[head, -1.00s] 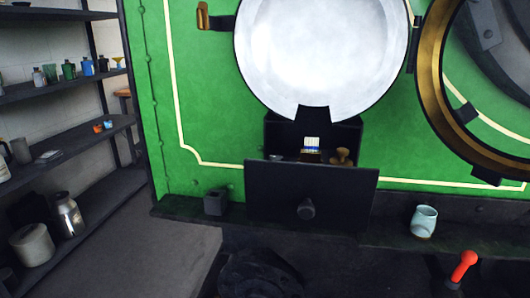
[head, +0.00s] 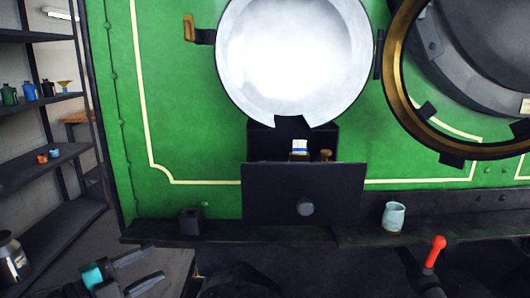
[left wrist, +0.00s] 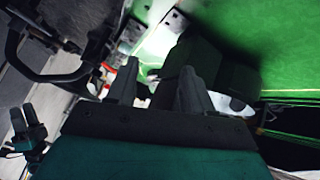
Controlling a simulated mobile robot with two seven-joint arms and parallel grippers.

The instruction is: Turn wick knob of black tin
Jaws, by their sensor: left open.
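A small black box-shaped tin (head: 190,221) stands on the dark ledge at the foot of the green wall in the head view. It is small and dark, and I cannot make out a wick knob on it. My left gripper (head: 156,264) is at the lower left of the head view, open and empty, below and left of the tin and apart from it. In the left wrist view its two fingers (left wrist: 158,90) stand apart with dark shapes beyond them. A teal and dark piece (left wrist: 27,130) at that view's left edge looks like my right gripper; its jaws are unclear.
An open black drawer (head: 270,190) with a round knob (head: 306,208) juts out, holding a white-and-blue packet (head: 299,147) and a brown piece (head: 325,155). A pale cup (head: 394,217) and red-topped lever (head: 437,243) are right. Shelves (head: 55,160) stand left.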

